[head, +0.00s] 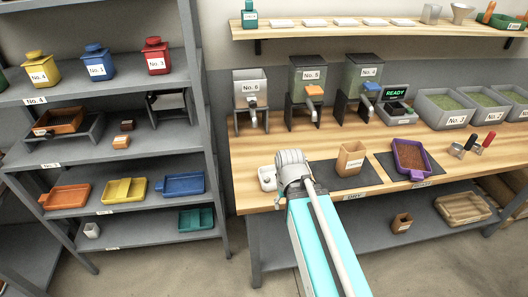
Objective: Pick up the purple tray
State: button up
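The purple tray (421,177) sits on the wooden worktop, right of the middle in the head view. It lies on a dark mat and holds brown granular contents. My arm reaches up from the bottom centre, to the left of the tray and apart from it.
A tan container (350,158) stands on the mat left of the tray. Scoops with coloured handles (470,145) lie to its right. Dispensers (308,78), a READY device (397,108) and grey bins (447,107) line the back. A loaded shelf rack (110,190) stands left.

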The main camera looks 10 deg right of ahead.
aim_at(411, 160)
jog(key=z, duration=1.25)
